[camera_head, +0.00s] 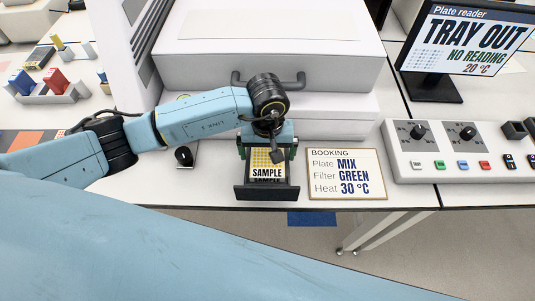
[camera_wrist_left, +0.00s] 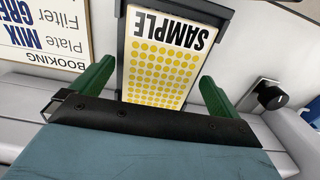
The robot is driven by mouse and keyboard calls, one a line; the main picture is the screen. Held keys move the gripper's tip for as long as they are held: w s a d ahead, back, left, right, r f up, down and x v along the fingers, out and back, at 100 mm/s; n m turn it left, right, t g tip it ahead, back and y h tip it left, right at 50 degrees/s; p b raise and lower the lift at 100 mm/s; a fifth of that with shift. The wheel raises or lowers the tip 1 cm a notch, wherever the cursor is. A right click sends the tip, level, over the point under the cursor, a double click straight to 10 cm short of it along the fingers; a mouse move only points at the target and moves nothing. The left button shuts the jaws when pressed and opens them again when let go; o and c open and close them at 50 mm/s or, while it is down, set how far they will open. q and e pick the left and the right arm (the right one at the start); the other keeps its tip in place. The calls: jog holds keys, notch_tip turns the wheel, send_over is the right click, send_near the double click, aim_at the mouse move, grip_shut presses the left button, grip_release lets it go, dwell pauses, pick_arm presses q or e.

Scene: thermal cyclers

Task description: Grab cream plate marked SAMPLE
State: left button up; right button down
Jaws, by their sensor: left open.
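The cream plate marked SAMPLE (camera_head: 267,172) lies in the dark extended tray (camera_head: 267,193) of the white machine. In the left wrist view the plate (camera_wrist_left: 160,60) shows yellow round wells and its black label. My left gripper (camera_head: 267,150) is above the plate's machine-side end. Its green fingers (camera_wrist_left: 155,85) are spread, one on each side of the plate, and hold nothing. I cannot tell whether the fingers touch the plate or the tray. The arm hides part of the plate in the head view. My right gripper is not in view.
The white machine (camera_head: 270,50) with a dark handle stands behind the tray. A booking card (camera_head: 346,174) lies to its right, reading MIX, GREEN, 30 °C. A control panel (camera_head: 455,150) and a monitor reading TRAY OUT (camera_head: 470,38) are farther right. A black knob (camera_head: 184,156) is left.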

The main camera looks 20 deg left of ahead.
pick_arm(q)
jog(key=shift+c, duration=0.4)
jog(key=c, duration=1)
jog(key=shift+r, duration=0.15)
